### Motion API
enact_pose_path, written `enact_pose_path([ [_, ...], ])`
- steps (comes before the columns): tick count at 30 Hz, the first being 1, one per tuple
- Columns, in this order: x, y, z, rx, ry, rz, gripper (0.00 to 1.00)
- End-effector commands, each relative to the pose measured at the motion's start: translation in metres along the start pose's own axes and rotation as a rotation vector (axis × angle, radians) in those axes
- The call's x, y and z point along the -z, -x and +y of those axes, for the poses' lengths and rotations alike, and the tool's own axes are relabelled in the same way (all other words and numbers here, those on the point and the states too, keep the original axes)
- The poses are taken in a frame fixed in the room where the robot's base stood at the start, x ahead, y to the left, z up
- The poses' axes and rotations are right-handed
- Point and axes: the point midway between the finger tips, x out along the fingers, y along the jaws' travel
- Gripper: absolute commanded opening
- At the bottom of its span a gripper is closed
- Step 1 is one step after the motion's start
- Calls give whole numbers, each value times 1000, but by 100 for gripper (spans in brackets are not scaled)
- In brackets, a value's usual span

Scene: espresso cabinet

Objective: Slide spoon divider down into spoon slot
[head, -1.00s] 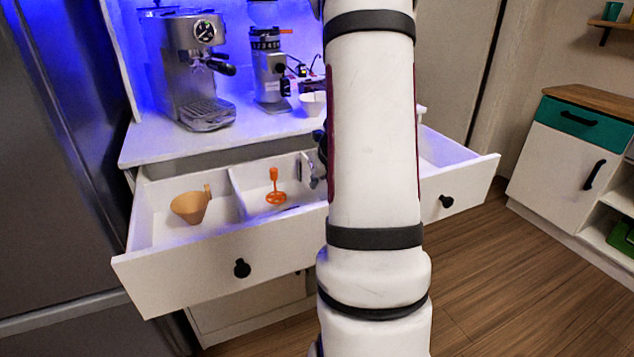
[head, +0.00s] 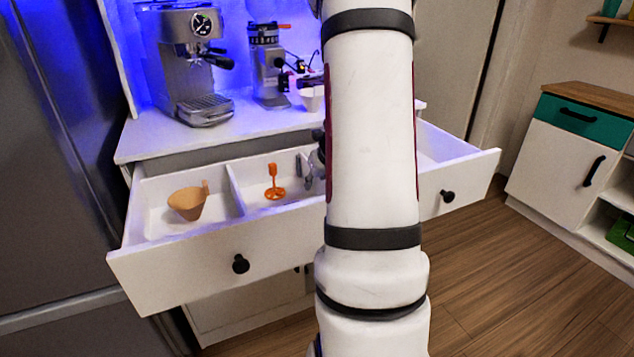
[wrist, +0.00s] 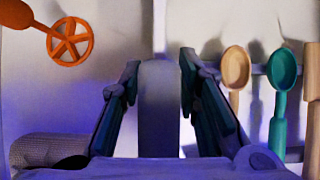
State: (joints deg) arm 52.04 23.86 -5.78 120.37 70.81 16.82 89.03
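The spoon divider (wrist: 160,110) is a pale grey, flat upright panel in the middle of the wrist view. My gripper (wrist: 160,75) has one dark finger on each side of it, closed against its edges near the top. In the head view my arm hides most of the gripper and the divider; grey finger parts (head: 309,172) show inside the open drawer. To the right in the wrist view, a beige spoon (wrist: 236,68) and a teal spoon (wrist: 282,68) stand by a pale cross bar. The slot and the divider's lower edge cannot be made out.
The open white drawer (head: 190,262) has an orange whisk-like tool (head: 274,183) left of my gripper and a tan cone (head: 188,203) in the left compartment. An espresso machine (head: 190,65) and a grinder (head: 267,70) stand on the counter above.

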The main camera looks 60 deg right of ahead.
Motion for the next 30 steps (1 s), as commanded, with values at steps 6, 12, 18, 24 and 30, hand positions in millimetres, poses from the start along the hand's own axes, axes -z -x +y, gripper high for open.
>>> enact_pose_path([
  [6, 0, 3, 0, 0, 2, 0, 30],
  [12, -1, 30, 1, 1, 3, -4, 30],
  [18, -2, 71, 1, 0, 4, -4, 30],
  [24, -2, 104, 1, 0, 3, -4, 30],
  [30, 0, 118, 0, 0, 1, -1, 30],
])
